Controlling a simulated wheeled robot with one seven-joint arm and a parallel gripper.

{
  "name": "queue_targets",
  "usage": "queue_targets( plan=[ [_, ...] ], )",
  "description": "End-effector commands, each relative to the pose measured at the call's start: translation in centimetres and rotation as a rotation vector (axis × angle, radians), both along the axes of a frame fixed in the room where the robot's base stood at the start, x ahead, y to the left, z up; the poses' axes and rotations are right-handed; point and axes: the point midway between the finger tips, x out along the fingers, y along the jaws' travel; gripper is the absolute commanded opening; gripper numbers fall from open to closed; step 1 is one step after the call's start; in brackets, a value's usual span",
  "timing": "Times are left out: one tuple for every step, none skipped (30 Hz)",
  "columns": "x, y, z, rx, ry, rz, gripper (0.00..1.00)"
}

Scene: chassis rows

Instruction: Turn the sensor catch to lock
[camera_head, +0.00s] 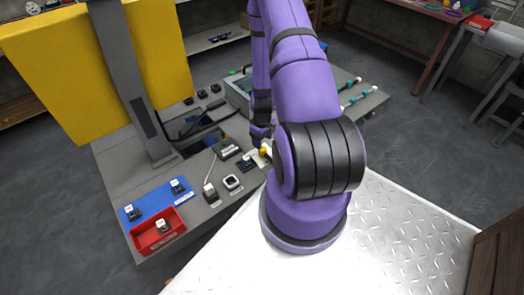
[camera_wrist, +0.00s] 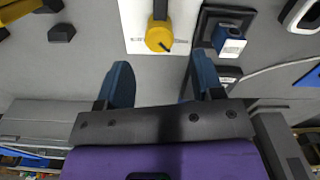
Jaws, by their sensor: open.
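A yellow round knob with a dark mark (camera_wrist: 159,36), which looks like the catch, sits on a white plate (camera_wrist: 134,22) at the top middle of the wrist view. In the head view it is a small yellow spot (camera_head: 264,152) beside my arm. A blue and white sensor block (camera_wrist: 230,41) sits in a dark holder right of the plate. My gripper (camera_wrist: 162,80) is open, its two blue fingers apart with nothing between them. In the wrist picture the knob lies beyond the fingertips, apart from them. In the head view my arm hides most of the gripper area.
A red tray (camera_head: 144,247) and a blue mat (camera_head: 140,199) with small modules lie at the bench's near left. A grey post with a yellow panel (camera_head: 160,50) rises from the bench. Other small devices stand near the knob.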

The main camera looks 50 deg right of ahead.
Motion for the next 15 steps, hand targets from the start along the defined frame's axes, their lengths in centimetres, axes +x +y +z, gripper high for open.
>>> queue_targets(
  plan=[
    [-0.1,0.1,-0.9,0.002,0.002,0.000,0.61],
    [-0.1,0.1,-1.3,0.002,0.002,0.000,0.61],
    [-0.1,0.1,-1.9,0.002,0.002,0.000,0.61],
    [-0.1,0.0,-2.4,0.002,0.002,0.000,0.61],
    [-0.1,0.0,-2.8,0.002,0.002,-0.001,0.61],
    [-0.1,0.0,-3.4,0.002,0.002,-0.002,0.61],
    [-0.1,0.0,-3.8,0.001,0.001,-0.002,0.61],
    [-0.1,0.0,-4.2,0.001,0.002,-0.002,0.61],
    [-0.1,0.0,-4.7,0.001,0.002,-0.001,0.61],
    [-0.1,0.0,-5.0,0.001,0.001,0.000,0.61],
    [-0.1,0.0,-5.3,0.001,0.001,0.000,0.61],
    [-0.1,0.0,-5.7,0.002,0.002,0.000,0.61],
    [-0.1,0.0,-6.0,0.001,0.001,0.000,0.61],
    [0.0,0.0,-6.2,0.000,0.001,0.000,0.61],
    [0.0,0.0,-6.4,0.000,0.000,-0.001,0.61]
  ],
)
